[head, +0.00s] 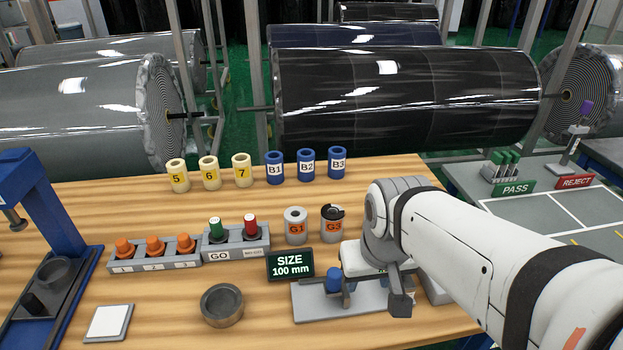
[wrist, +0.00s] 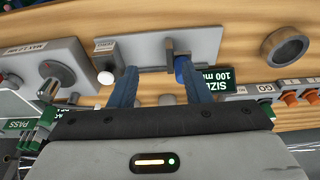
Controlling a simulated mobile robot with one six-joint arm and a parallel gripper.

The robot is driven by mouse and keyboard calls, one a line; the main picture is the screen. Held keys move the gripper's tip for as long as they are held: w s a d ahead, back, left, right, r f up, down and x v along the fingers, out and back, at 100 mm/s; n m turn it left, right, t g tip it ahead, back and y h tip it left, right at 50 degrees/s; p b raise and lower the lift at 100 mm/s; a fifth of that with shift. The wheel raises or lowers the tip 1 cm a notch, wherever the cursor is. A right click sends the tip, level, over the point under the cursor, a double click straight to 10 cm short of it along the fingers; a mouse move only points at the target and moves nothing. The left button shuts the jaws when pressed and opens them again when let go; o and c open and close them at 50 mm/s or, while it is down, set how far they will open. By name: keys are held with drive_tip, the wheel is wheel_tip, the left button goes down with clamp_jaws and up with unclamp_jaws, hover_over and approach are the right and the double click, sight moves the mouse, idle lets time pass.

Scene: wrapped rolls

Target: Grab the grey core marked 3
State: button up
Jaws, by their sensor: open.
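The grey core marked G3 (head: 332,226) stands upright on the wooden bench in the head view, with a dark patch at its top. The similar grey core marked G1 (head: 296,226) stands just to its left, a small gap apart. In the head view my arm reaches in from the right, and the gripper is to the right and in front of G3, partly hidden by the arm.
Yellow cores (head: 210,173) and blue cores (head: 307,165) stand behind. A SIZE sign (head: 290,265) and the fixture plate (head: 310,300) with a blue piece (head: 334,281) lie in front. A button box (head: 234,246) stands left; a round dish (head: 222,305) is front left.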

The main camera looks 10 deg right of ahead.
drive_tip(key=o, duration=0.7)
drive_tip(key=shift+m+t+h, duration=0.4)
drive_tip(key=shift+m+t, duration=0.1)
drive_tip(key=shift+m, duration=0.2)
drive_tip(key=w+p, duration=0.2)
drive_tip(key=w, duration=1.2)
drive_tip(key=shift+w+d+f, duration=0.1)
drive_tip(key=shift+w+f, duration=0.05)
drive_tip(key=shift+o, duration=0.2)
drive_tip(key=m+p, duration=0.1)
hover_over(333, 212)
drive_tip(key=s, duration=0.2)
drive_tip(key=shift+t, duration=0.3)
drive_tip(key=f, duration=0.4)
drive_tip(key=shift+s+a+f, duration=0.2)
drive_tip(key=shift+a, duration=0.2)
drive_tip(key=shift+w+f, duration=0.25)
drive_tip(key=shift+d+p+x, duration=0.2)
drive_tip(key=shift+p+x, duration=0.4)
drive_tip(key=shift+x, duration=3.05)
